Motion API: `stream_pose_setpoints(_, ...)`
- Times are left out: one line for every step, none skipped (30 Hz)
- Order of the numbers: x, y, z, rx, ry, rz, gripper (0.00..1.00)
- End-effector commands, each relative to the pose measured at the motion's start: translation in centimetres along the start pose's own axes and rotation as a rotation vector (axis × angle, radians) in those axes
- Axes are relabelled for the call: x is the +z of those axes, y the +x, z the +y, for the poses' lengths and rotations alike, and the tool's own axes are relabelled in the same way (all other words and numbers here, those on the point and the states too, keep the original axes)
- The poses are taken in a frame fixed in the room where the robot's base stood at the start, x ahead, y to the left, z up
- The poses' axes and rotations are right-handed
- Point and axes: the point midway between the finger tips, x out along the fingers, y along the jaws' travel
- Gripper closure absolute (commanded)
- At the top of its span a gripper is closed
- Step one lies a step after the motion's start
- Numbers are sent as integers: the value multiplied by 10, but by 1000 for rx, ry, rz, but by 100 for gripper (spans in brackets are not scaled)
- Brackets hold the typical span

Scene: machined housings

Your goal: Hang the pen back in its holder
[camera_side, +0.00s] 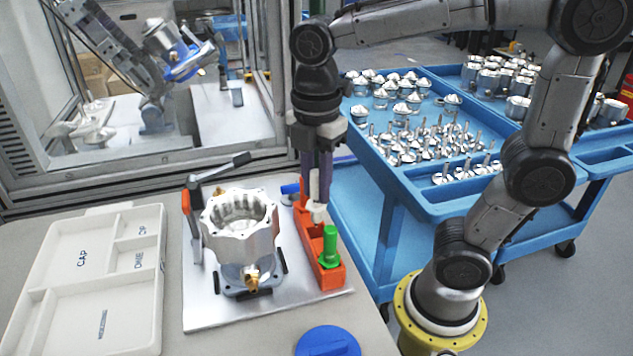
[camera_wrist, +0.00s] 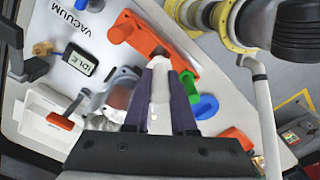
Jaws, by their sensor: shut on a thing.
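My gripper (camera_side: 318,192) points down at the back part of the orange holder (camera_side: 330,275). It is shut on a pale, narrow piece, which I take to be the pen (camera_side: 319,211). In the wrist view the pen (camera_wrist: 160,95) shows between the two dark fingers of my gripper (camera_wrist: 160,80), and its far end is hard to make out. The orange holder (camera_wrist: 150,38) lies just beyond the fingertips there. I cannot tell whether the pen touches the holder. A green knobbed part (camera_side: 330,246) stands upright in the holder's front end.
A machined housing (camera_side: 240,230) stands on the metal plate (camera_side: 205,310), left of the holder, beside an orange-handled clamp (camera_side: 190,205). A white compartment tray (camera_side: 125,320) lies at left. A blue round part (camera_side: 328,343) lies in front. A blue cart (camera_side: 385,200) with metal parts stands behind.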

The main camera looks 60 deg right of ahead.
Motion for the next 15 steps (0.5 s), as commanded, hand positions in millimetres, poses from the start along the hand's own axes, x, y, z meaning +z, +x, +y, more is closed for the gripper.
stream_pose_setpoints(0, 0, 0, 0, 0, 0, 100)
stream_pose_setpoints(0, 0, 0, 0, 0, 0, 100)
stream_pose_setpoints(0, 0, 0, 0, 0, 0, 100)
stream_pose_setpoints(0, 0, 0, 0, 0, 0, 100)
stream_pose_setpoints(0, 0, 0, 0, 0, 0, 100)
stream_pose_setpoints(0, 0, 0, 0, 0, 0, 100)
stream_pose_setpoints(0, 0, 0, 0, 0, 0, 100)
stream_pose_setpoints(0, 0, 0, 0, 0, 0, 100)
stream_pose_setpoints(0, 0, 0, 0, 0, 0, 100)
stream_pose_setpoints(0, 0, 0, 0, 0, 0, 100)
stream_pose_setpoints(0, 1, 0, 0, 0, 0, 100)
stream_pose_setpoints(0, 1, 0, 0, 0, 0, 100)
stream_pose_setpoints(0, 2, 0, 0, 0, 0, 100)
stream_pose_setpoints(0, 2, 0, 0, 0, 0, 100)
stream_pose_setpoints(0, 3, 0, 1, 0, 0, 100)
